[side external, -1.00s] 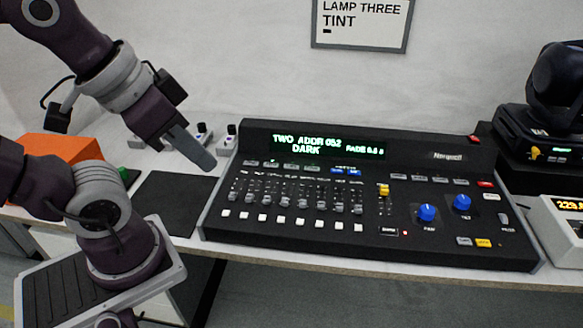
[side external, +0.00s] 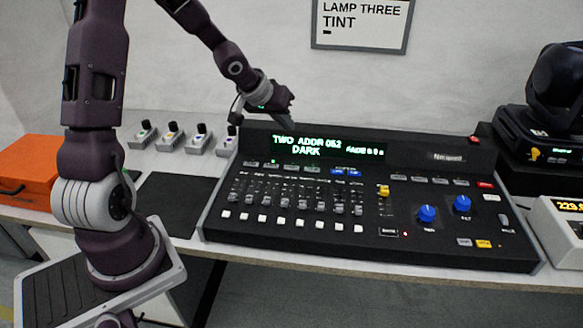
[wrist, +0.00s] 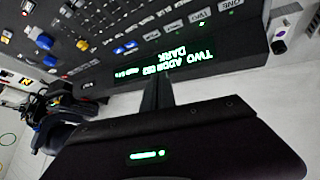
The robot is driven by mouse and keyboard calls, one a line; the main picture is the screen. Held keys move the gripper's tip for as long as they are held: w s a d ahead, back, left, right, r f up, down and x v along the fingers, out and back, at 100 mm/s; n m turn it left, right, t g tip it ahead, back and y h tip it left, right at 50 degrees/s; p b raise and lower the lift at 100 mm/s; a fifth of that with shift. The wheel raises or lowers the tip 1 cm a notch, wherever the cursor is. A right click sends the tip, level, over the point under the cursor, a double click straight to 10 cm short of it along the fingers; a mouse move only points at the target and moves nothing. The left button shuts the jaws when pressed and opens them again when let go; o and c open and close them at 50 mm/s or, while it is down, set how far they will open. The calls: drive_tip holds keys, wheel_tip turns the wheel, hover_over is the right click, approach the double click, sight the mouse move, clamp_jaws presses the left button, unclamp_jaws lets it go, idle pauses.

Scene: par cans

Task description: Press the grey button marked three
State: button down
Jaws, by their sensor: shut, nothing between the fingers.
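The button marked three (side external: 291,167) is a grey key in the row just below the console's display. In the wrist view the same row runs along the top, and key three (wrist: 178,25) shows with small, blurred lettering, beside keys marked two (wrist: 204,13) and one (wrist: 227,4). A green light is lit by key two. My gripper (side external: 291,123) is shut and empty, at the upper edge of the display, behind and above the key row. In the wrist view the shut fingers (wrist: 158,80) overlap the display's edge, apart from the keys.
The black console (side external: 330,248) has faders, white keys and blue knobs. Its display (side external: 315,145) reads TWO, ADDR 052, DARK. A wall sign (side external: 362,22) reads LAMP THREE TINT. A moving-head lamp (side external: 550,100) stands right.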

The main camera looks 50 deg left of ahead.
sight(289, 168)
drive_tip(key=w+a+f+n+t+h, duration=0.1)
drive_tip(key=w+a+f+n+t, duration=0.1)
drive_tip(key=f, duration=0.3)
drive_tip(key=shift+w+a+h, duration=0.3)
drive_tip(key=shift+w+a, duration=0.25)
drive_tip(key=shift+a, duration=0.05)
drive_tip(key=shift+f, duration=0.1)
drive_tip(key=shift+f, duration=4.35)
drive_tip(key=shift+f, duration=0.1)
drive_tip(key=shift+f, duration=0.3)
drive_tip(key=shift+f, duration=0.35)
drive_tip(key=shift+r, duration=0.75)
